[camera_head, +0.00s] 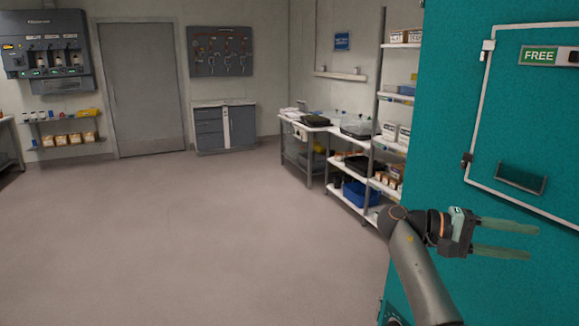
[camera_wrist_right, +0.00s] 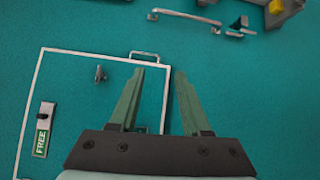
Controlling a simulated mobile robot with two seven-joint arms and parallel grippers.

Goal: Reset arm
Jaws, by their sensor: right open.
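My right gripper (camera_head: 508,238) is open and empty, with its two green fingers apart, in front of the teal chamber (camera_head: 450,120) at the right of the head view. In the right wrist view the fingers of the right gripper (camera_wrist_right: 158,98) point toward the teal chamber wall (camera_wrist_right: 240,75). The chamber's white-framed door (camera_head: 530,110) carries a green FREE sign (camera_head: 539,56) and appears shut. The sign also shows in the right wrist view (camera_wrist_right: 42,142). I cannot tell the exact gap between fingertips and chamber. My left gripper is not in view.
A white bench (camera_head: 318,125) and shelves (camera_head: 398,145) with boxes and trays stand beyond the chamber. A grey door (camera_head: 143,88), a low cabinet (camera_head: 225,128) and a wall dispenser (camera_head: 48,45) are at the back. The floor (camera_head: 180,235) at left and centre is clear.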

